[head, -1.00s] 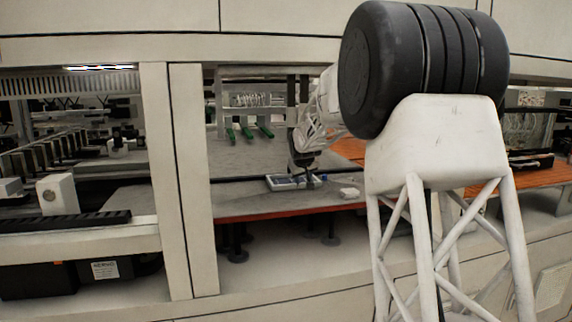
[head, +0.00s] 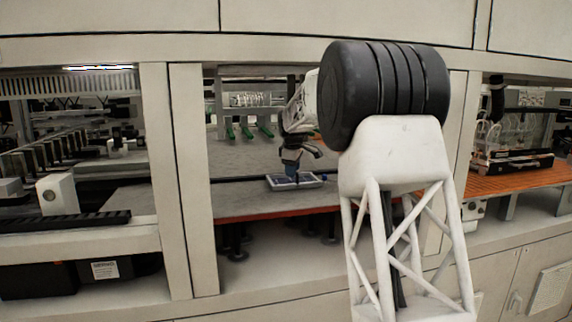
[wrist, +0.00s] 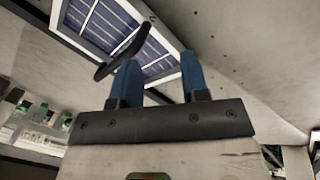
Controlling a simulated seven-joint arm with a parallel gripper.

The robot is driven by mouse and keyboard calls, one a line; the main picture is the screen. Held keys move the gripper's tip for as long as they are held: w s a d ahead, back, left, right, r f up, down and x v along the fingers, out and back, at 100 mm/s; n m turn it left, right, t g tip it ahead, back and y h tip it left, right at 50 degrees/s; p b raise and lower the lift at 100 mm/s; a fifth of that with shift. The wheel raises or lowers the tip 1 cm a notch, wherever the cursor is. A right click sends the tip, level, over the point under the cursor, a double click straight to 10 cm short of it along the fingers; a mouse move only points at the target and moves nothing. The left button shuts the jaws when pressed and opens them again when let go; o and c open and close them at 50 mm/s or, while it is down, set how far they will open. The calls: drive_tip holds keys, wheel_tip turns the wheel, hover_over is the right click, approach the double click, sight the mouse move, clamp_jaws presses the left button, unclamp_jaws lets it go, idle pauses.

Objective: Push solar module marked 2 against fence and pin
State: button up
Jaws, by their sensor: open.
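A small solar module (head: 312,184) with dark blue cells and a pale frame lies on the grey bench in the head view. It fills the upper left of the wrist view (wrist: 105,22), and a dark curved bar (wrist: 124,52) shows in front of its cells. No number can be read on it. My gripper (head: 291,172) is above the module in the head view. In the wrist view its two blue fingers (wrist: 160,65) are apart and point toward the module, with nothing held between them. Contact cannot be told. I cannot clearly make out the fence or pin.
The grey bench (head: 245,202) has an orange front edge and is open left of the module. A small blue item (head: 324,177) is by the module's right end. Green-tipped parts (head: 247,132) stand behind. A pale post (head: 190,180) bounds the opening at left.

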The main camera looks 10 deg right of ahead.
sight(286, 182)
drive_tip(key=n, duration=0.1)
drive_tip(key=w+a+n+g, duration=0.1)
drive_tip(key=shift+r+n, duration=0.3)
drive_tip(key=shift+n, duration=0.1)
drive_tip(key=n, duration=0.1)
drive_tip(key=n+g, duration=0.1)
drive_tip(key=w+a+r+n, duration=0.1)
drive_tip(key=n, duration=0.1)
drive_tip(key=shift+g+y, duration=0.4)
drive_tip(key=shift+f, duration=0.1)
drive_tip(key=shift+f, duration=3.85)
clamp_jaws()
unclamp_jaws()
drive_tip(key=shift+r, duration=0.15)
